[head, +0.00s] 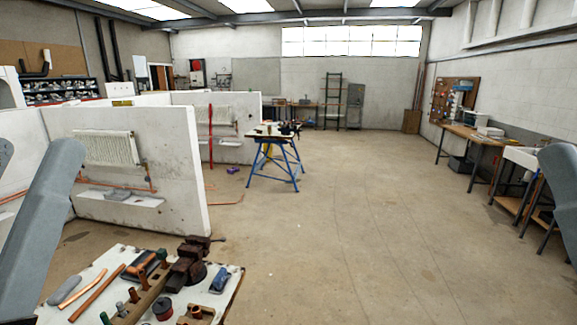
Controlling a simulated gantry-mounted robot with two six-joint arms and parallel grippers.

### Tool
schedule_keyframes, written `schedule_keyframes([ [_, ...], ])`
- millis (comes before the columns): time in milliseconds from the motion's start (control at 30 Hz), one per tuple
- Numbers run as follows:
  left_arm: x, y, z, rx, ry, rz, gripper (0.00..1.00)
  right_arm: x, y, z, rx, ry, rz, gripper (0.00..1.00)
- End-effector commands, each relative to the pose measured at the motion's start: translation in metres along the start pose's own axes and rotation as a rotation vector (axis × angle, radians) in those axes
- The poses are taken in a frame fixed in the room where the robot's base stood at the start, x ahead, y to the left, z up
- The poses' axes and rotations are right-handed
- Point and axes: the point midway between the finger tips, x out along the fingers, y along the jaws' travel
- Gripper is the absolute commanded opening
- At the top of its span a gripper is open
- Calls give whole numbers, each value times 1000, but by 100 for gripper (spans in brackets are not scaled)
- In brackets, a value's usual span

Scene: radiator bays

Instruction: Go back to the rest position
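Grey links of my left arm show at the left edge of the head view, rising from the lower left corner. A grey link of my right arm shows at the right edge. Neither gripper is in the picture, so I cannot see their fingers or whether they hold anything. No arm part that shows touches the workbench top (226,298) at the bottom left.
The workbench carries a vice (190,262), copper pipes (97,293) and small tools. White bay walls (178,160) with a radiator (106,148) stand at left. A blue trestle (276,165) stands mid-room. A side bench (472,131) lines the right wall. The middle floor is clear.

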Motion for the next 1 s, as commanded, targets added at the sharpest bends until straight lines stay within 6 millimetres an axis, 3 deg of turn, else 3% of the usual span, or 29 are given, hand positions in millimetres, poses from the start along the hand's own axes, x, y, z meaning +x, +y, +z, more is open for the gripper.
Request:
schedule_keyframes([
  [33, 32, 0, -29, -1, 0, 0, 66, 32, 0, -29, 0, -1, 0, 55],
  [400, 161, -1, -148, -4, -1, 2, 66, 161, 1, -148, 0, -2, 0, 55],
  [600, 218, -1, -200, -4, -1, 2, 66, 218, 1, -200, 0, -2, 0, 55],
  [733, 233, -1, -213, -5, -1, 2, 66, 233, 1, -213, 0, -2, 0, 55],
  [1000, 232, -1, -212, -5, -1, 2, 66, 232, 1, -212, 0, -3, 0, 55],
])
